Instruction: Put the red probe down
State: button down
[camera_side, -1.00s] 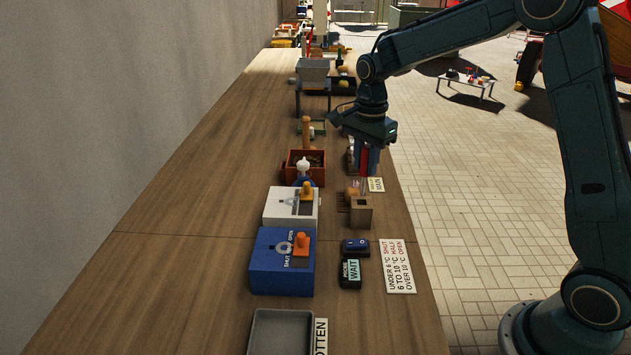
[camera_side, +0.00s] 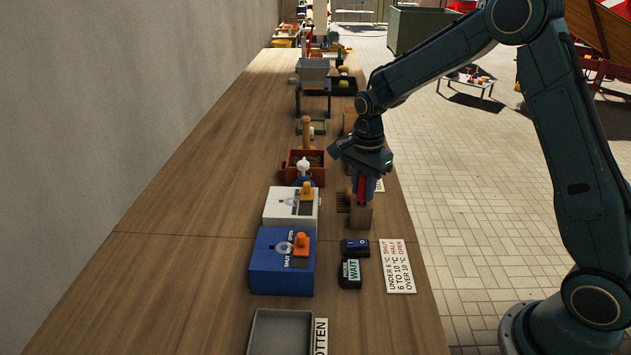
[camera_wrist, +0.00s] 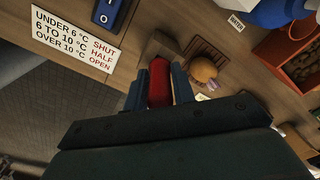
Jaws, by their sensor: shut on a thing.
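The red probe (camera_side: 361,187) is held between the fingers of my gripper (camera_side: 364,192), which is shut on it. In the wrist view the red probe (camera_wrist: 159,83) stands between the two blue fingers of my gripper (camera_wrist: 162,85). In the side view the probe's lower end is over the small brown wooden block (camera_side: 362,217). The block (camera_wrist: 160,46) also shows just past the probe in the wrist view. I cannot tell whether the probe touches the block. A round tan potato (camera_wrist: 204,70) lies on a slatted wooden rack beside it.
A blue rocker switch (camera_side: 355,247), a dark box with a WAIT label (camera_side: 350,273) and a temperature sign (camera_side: 398,266) lie nearer the camera. A blue box (camera_side: 282,270), a white box (camera_side: 291,213) and a red crate (camera_side: 292,170) stand left. The table's left side is clear.

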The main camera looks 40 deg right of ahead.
jog(key=shift+f, duration=0.45)
jog(key=c, duration=1.2)
grip_release()
jog(key=shift+o, duration=0.2)
notch_tip(320, 180, up, 12)
jog(key=shift+r, duration=0.5)
jog(key=shift+s, duration=0.1)
